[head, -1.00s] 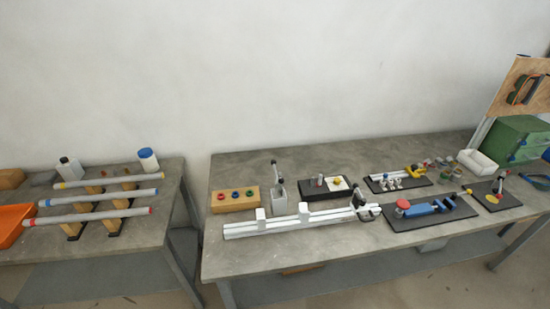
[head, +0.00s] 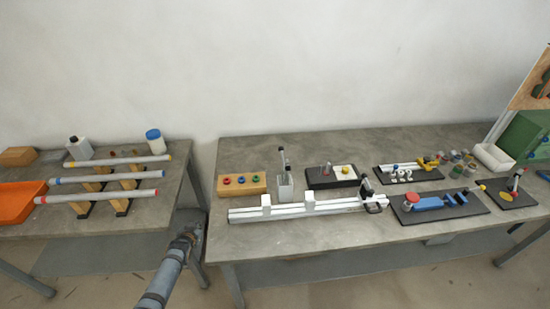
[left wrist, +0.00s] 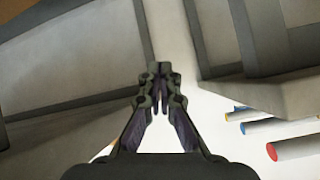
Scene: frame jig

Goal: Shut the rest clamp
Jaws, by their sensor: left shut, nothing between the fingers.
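A pale metal rail (head: 330,207) with two white blocks lies along the front of the right bench. A dark clamp with an upright lever (head: 368,190) stands at its right end and looks like the rest clamp. The lever appears raised, but its state is too small to be sure. My left gripper (head: 192,232) is in front of the gap between the two benches, well left of the rail. In the left wrist view its fingers (left wrist: 159,72) are shut with nothing between them. My right gripper is not in view.
Three tubes with coloured ends (head: 110,178) lie on wooden supports on the left bench, near my left arm. A wooden block with coloured rings (head: 241,184) and a lever stand (head: 285,183) sit behind the rail. Black boards with parts (head: 440,205) fill the right side.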

